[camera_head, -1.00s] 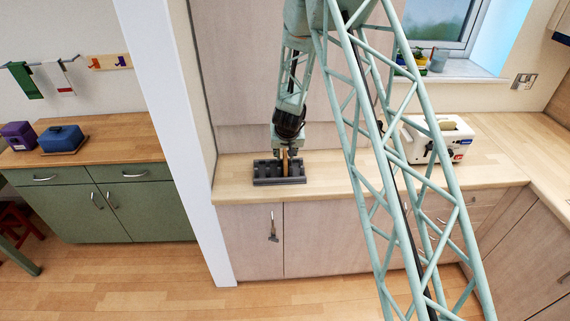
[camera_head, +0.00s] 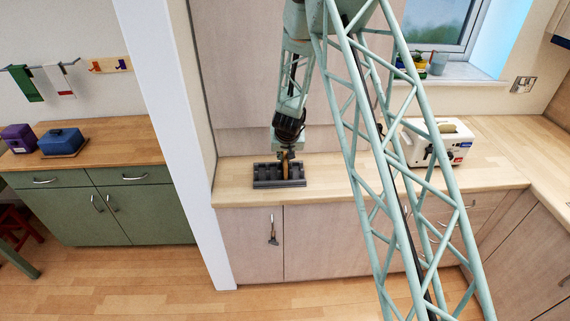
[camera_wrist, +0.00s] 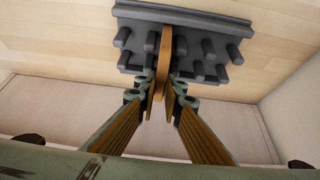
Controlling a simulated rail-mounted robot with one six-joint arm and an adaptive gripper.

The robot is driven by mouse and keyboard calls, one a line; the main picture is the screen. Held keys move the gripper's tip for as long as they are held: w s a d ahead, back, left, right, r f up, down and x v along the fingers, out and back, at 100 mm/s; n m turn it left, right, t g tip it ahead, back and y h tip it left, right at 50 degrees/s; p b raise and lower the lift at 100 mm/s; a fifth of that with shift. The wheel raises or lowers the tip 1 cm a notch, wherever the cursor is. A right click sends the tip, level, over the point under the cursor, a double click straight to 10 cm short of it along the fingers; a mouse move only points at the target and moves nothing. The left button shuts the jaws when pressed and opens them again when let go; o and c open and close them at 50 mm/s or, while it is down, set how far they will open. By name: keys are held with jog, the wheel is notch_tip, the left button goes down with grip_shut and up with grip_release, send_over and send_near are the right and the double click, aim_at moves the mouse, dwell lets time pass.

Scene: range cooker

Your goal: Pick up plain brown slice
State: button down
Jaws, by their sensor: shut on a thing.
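The plain brown slice (camera_wrist: 165,60) stands on edge in a dark grey rack (camera_wrist: 210,25) with upright pegs, seen in the wrist view. My gripper (camera_wrist: 162,90) is shut on the slice, one finger on each side of its near edge. In the head view the rack (camera_head: 262,182) sits on the wooden counter. There my gripper (camera_head: 286,155) is above the rack, and the slice (camera_head: 285,170) shows as a thin brown strip below it. I cannot tell whether the slice touches the rack's base.
A white toaster (camera_head: 437,145) with a slice in its top stands to the right on the counter (camera_head: 330,175). A wall panel rises close behind the rack, and a white post (camera_head: 175,130) stands to the left. The counter between rack and toaster is clear.

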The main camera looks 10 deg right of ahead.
jog(key=shift+r, duration=0.1)
jog(key=shift+r+p, duration=2.1)
jog(key=shift+r, duration=2.75)
